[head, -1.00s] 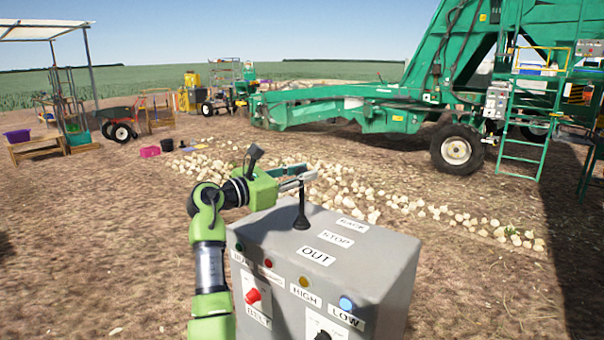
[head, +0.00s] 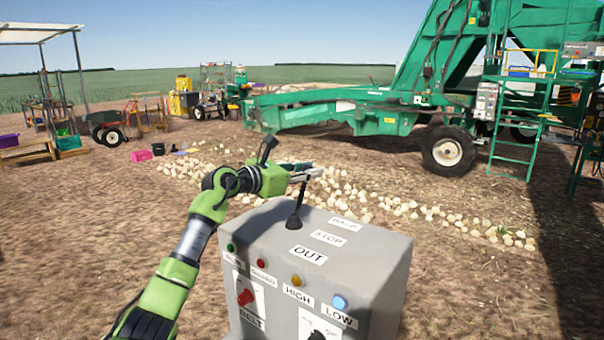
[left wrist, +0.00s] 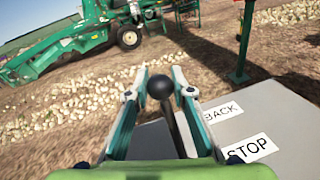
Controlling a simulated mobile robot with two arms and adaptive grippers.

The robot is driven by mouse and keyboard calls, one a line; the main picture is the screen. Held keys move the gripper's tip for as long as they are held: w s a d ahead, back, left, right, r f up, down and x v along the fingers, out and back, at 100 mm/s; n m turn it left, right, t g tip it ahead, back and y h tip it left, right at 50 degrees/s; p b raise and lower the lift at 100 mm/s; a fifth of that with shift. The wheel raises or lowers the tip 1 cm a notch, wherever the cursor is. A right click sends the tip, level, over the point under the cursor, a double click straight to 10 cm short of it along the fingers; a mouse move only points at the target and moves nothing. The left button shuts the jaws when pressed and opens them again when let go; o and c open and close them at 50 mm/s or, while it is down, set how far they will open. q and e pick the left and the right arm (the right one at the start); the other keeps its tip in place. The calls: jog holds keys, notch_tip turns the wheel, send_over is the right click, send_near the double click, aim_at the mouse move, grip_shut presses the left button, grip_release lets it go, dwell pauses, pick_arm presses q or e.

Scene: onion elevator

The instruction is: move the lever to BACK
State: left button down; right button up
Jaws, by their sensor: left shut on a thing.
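A black lever (head: 297,208) rises from the top of a grey control box (head: 372,262). It leans to the right in the head view, toward the back of the box. The labels OUT (head: 308,254), STOP (head: 328,238) and BACK (head: 343,223) run along the top beside it. My left gripper (head: 306,172) is shut on the upper part of the lever. In the left wrist view, the round black knob (left wrist: 160,87) sits between the two fingers, with BACK (left wrist: 222,113) and STOP (left wrist: 249,149) to its right. My right gripper is not in view.
The box front has coloured lights, a red knob (head: 245,297) and a black knob (head: 317,335). Onions (head: 400,207) lie on the soil behind the box. A green machine (head: 345,110) with wheels stands beyond. Bare soil lies on both sides of the box.

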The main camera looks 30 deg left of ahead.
pick_arm(q)
jog(key=shift+w+f, duration=0.1)
jog(key=shift+w, duration=0.05)
jog(key=c, duration=1.8)
grip_release()
jog(key=shift+w+f, duration=0.1)
jog(key=shift+f, duration=0.05)
jog(key=shift+o, duration=0.2)
jog(key=v, duration=1.2)
